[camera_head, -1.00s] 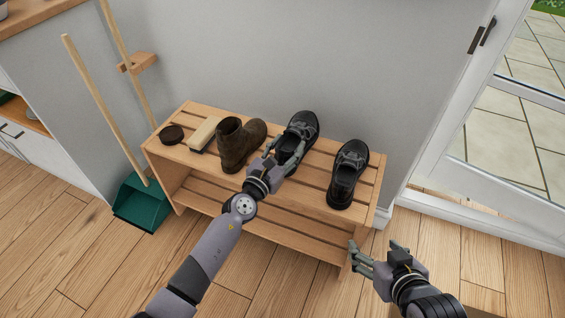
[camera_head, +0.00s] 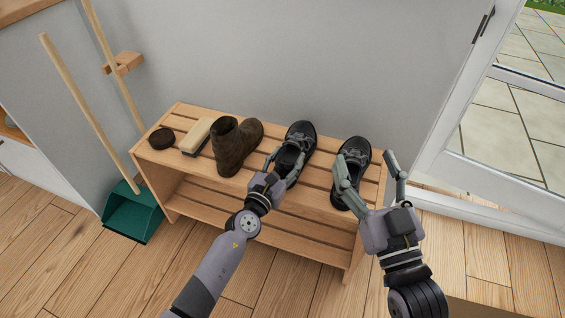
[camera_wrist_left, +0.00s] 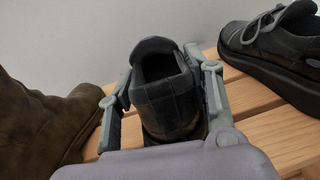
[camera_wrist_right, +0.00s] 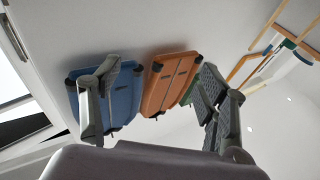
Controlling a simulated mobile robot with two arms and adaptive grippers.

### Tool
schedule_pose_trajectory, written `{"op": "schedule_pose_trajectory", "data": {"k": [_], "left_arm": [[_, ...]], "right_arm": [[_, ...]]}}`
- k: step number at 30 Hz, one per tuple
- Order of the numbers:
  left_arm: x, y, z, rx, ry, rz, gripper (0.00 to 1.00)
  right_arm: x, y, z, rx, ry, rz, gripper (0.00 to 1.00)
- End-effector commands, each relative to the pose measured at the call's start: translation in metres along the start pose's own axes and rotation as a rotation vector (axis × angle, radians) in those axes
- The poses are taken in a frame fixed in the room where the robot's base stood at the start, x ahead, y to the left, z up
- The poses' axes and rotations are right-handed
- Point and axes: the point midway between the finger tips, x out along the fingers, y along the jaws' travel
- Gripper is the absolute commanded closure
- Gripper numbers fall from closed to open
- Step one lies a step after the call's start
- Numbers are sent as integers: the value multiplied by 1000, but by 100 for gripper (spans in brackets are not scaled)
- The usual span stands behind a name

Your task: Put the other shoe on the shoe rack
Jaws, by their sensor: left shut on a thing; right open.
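A black shoe (camera_head: 297,145) rests on the top of the wooden shoe rack (camera_head: 318,201). My left gripper (camera_head: 278,172) has its fingers around the heel of this shoe. In the left wrist view, the fingers (camera_wrist_left: 160,105) are on both sides of the heel (camera_wrist_left: 168,100). A second black shoe (camera_head: 355,158) stands to the right on the same rack top, also seen in the left wrist view (camera_wrist_left: 275,45). My right gripper (camera_head: 370,175) is open and empty, its fingers pointing up, in front of part of the second shoe.
A brown boot (camera_head: 234,147), a brush (camera_head: 197,136) and a dark round tin (camera_head: 161,138) sit left on the rack top. A green dustpan (camera_head: 132,212) stands left of the rack. A glass door (camera_head: 480,190) is at the right.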

Motion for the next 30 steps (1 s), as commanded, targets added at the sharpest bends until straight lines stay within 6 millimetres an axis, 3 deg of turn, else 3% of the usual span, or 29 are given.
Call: {"op": "schedule_pose_trajectory", "data": {"k": [7,20,21,30], "left_arm": [[-1,-8,-8,0,-3,0,100],[-1,-8,-9,0,-2,1,100],[-2,-8,-9,0,0,0,51],[-2,-8,-9,0,-1,0,33]], "right_arm": [[-2,-4,-31,6,178,-9,32],[-2,-5,-37,7,208,-10,32],[-2,-5,-38,7,210,-11,32],[-2,-5,-37,7,208,-11,32]]}}
